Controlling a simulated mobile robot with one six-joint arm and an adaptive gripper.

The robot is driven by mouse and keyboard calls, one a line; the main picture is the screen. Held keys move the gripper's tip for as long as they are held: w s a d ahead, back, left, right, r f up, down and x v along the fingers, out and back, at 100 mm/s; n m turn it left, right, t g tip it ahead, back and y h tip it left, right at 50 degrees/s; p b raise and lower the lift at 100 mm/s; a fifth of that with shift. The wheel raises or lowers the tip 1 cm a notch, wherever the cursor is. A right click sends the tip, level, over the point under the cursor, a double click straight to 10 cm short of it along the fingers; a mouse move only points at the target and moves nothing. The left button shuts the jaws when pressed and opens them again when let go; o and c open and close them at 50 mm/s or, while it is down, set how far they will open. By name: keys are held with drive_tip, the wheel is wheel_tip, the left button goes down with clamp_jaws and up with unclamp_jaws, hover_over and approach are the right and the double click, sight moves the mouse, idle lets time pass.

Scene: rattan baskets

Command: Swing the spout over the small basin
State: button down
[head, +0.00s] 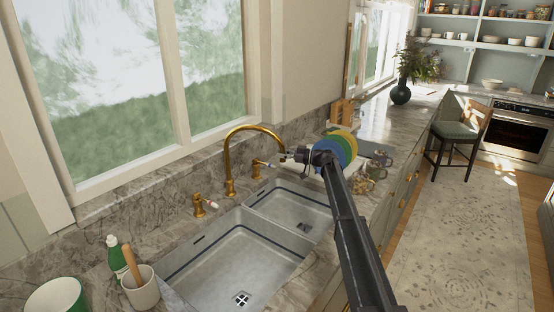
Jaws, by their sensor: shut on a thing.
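The brass spout (229,150) rises from the counter behind the sink and arches to the right. Its tip meets my gripper (287,157), which is shut on it. My arm reaches in from the lower right, and the gripper's fingers look small and partly merged with the spout end. The small basin (290,208) is the right-hand one, below and in front of the gripper. The large basin (222,262) is to its left. In the picture the spout's end appears above the small basin's back right area; the exact overlap is hard to tell.
Brass handles stand left (199,206) and right (258,168) of the spout base. Coloured plates (345,145) stand behind my arm. A green bottle (117,256) and a cup (142,290) are at the front left. The window wall borders the back.

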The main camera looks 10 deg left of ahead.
drive_tip(key=shift+w+a, duration=0.15)
drive_tip(key=shift+w, duration=1.5)
drive_tip(key=shift+c, duration=2.2)
unclamp_jaws()
drive_tip(key=shift+d, duration=0.2)
drive_tip(key=d, duration=1.1)
drive_tip(key=shift+s+d, duration=0.15)
drive_tip(key=shift+d, duration=0.2)
drive_tip(key=shift+s, duration=0.15)
